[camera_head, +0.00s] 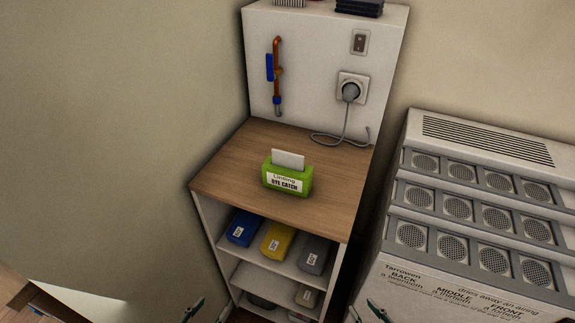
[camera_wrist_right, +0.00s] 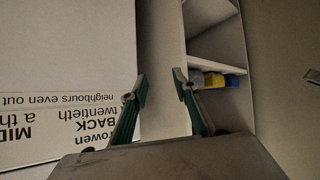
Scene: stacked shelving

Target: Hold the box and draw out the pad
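My right gripper (camera_head: 366,308) is at the bottom edge too, right of the shelf unit. In the right wrist view its fingers (camera_wrist_right: 162,82) are apart with nothing between them. Neither gripper touches the box or the pad.
The wooden top (camera_head: 235,170) is clear around the box. A grey plug and cord (camera_head: 349,92) hang at the back panel, near a copper pipe (camera_head: 277,65). Blue (camera_head: 243,228), yellow (camera_head: 277,241) and grey (camera_head: 314,255) packs lie on the shelf below. A large vented white unit (camera_head: 470,215) stands right.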

